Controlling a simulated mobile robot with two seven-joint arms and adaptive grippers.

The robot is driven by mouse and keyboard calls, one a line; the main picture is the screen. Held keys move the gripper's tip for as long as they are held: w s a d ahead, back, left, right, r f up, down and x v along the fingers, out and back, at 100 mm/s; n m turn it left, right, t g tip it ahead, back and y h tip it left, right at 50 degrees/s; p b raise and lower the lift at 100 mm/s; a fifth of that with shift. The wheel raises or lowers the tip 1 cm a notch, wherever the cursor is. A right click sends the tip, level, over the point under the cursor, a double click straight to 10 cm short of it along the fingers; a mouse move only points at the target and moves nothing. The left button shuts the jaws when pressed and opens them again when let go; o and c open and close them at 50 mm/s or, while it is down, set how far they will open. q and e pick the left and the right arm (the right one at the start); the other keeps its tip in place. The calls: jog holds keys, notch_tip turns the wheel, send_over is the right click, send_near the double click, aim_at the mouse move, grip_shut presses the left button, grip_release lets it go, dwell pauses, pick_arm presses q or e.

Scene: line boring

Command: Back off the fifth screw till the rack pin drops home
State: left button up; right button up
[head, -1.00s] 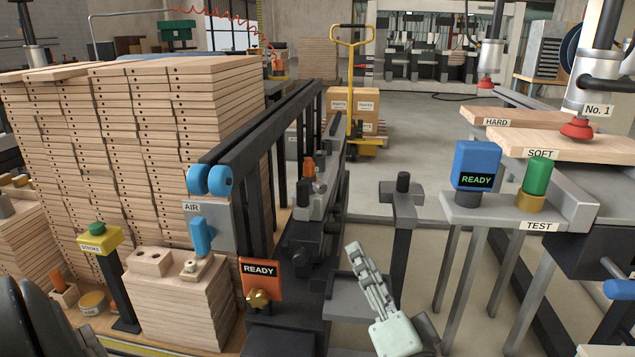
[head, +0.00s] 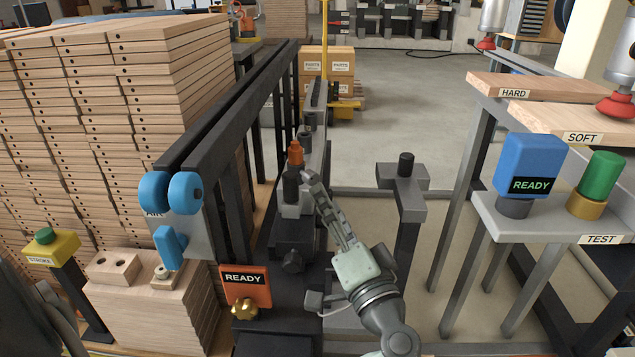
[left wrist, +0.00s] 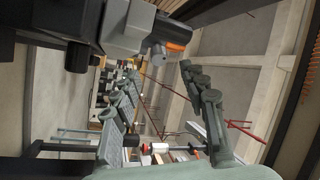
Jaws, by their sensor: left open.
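My left gripper (head: 314,190) is open and reaches up the middle of the head view, its fingertips close beside a grey and black machine head (head: 291,200) with an orange cap (head: 296,152). I cannot tell whether they touch. In the left wrist view the two fingers (left wrist: 162,78) stand apart with nothing held between them; a grey block with an orange end (left wrist: 178,46) is just beyond the tips. A dark knob (head: 293,262) sits on the machine below. I cannot pick out the fifth screw or the rack pin. My right gripper is not in view.
A tall stack of drilled boards (head: 70,100) and black rails with blue rollers (head: 185,193) stand left. An orange READY sign (head: 246,287) is in front. A black post (head: 405,185) and a TEST bench (head: 535,218) with a blue READY box (head: 530,165) stand right. Open floor (head: 415,90) lies behind.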

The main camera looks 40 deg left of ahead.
aim_at(315, 180)
pick_arm(q)
jog(key=x, duration=0.5)
jog(key=shift+p, duration=0.35)
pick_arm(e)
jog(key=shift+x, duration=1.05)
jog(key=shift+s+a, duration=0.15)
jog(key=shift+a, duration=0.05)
pick_arm(q)
grip_shut()
